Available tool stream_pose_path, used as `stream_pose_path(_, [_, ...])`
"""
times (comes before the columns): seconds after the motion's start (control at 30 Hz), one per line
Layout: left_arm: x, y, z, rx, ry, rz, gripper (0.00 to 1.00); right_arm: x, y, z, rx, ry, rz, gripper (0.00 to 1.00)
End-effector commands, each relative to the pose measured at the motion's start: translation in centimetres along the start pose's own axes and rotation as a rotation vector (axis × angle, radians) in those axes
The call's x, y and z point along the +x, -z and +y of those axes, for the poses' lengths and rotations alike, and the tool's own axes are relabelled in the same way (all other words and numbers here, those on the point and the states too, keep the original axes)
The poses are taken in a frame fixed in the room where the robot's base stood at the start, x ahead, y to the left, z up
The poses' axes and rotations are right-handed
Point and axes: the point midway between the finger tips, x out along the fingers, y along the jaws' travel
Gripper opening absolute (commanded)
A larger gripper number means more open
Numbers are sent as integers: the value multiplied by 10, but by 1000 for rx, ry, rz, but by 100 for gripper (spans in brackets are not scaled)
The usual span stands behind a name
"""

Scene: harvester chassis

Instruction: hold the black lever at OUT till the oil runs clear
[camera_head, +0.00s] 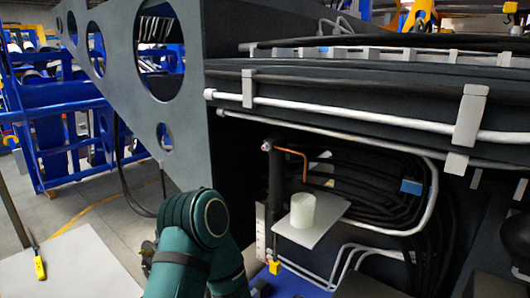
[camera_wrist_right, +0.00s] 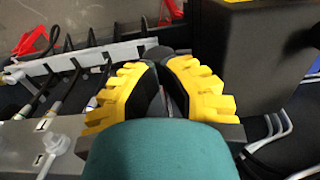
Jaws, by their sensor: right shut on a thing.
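In the right wrist view my right gripper (camera_wrist_right: 163,62), with ridged yellow fingers, is closed around a dark piece (camera_wrist_right: 156,52) that looks like the black lever. Most of it is hidden between the fingers, and I cannot read any OUT mark. In the head view a pale translucent cup (camera_head: 303,211) stands upright on a small white shelf (camera_head: 325,232) below the chassis. No running oil can be made out. A green arm of mine (camera_head: 195,222) bends at the bottom of the head view. The right gripper cannot be made out there, and my left gripper does not show.
A pale slotted strip (camera_wrist_right: 90,58) with black hoses lies left of the gripper, and a dark box (camera_wrist_right: 250,60) stands close on its right. Black hoses (camera_head: 375,190) and white pipes (camera_head: 350,255) crowd the shelf. The grey chassis plate (camera_head: 150,75) hangs on the left.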

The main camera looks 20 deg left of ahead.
Motion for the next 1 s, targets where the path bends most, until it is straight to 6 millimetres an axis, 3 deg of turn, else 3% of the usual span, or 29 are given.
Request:
stream_pose_path(0.87, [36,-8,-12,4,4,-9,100,42,-1,0,0,-1,-3,0])
stream_pose_path(1.0, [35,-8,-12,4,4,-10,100,41,-1,0,0,-1,-4,0])
